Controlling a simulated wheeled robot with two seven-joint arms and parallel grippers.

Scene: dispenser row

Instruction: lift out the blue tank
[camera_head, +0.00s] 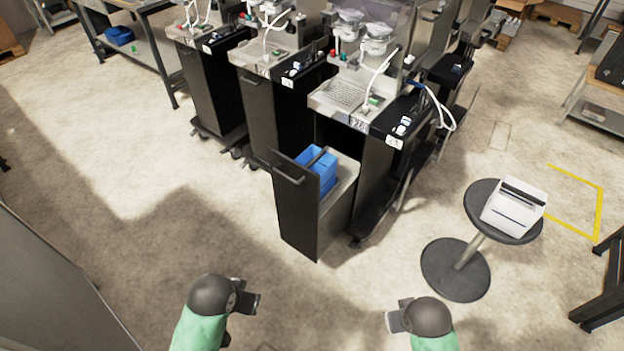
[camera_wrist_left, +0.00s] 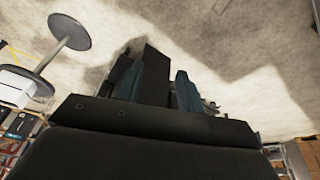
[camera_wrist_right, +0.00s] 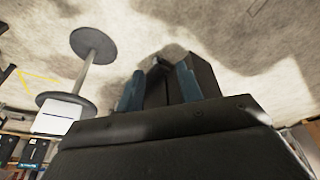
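The blue tank (camera_head: 318,170) sits in a pulled-out black drawer (camera_head: 297,212) at the foot of the nearest dispenser. A dark bar, apparently its handle, crosses its top; its lower part is hidden by the drawer front. My left gripper (camera_head: 243,316) is at the bottom of the head view, nearer me than the drawer and left of it. My right gripper (camera_head: 394,320) is at the bottom, right of the drawer. Both are empty and well apart from the tank. In the left wrist view the fingers (camera_wrist_left: 158,88) stand apart, as do those in the right wrist view (camera_wrist_right: 160,90).
The dispensers (camera_head: 345,95) stand in a row at the back. A round pedestal table (camera_head: 480,222) bearing a white device (camera_head: 513,208) stands right of the drawer. A grey panel (camera_head: 50,290) fills the lower left. The floor between me and the drawer is clear.

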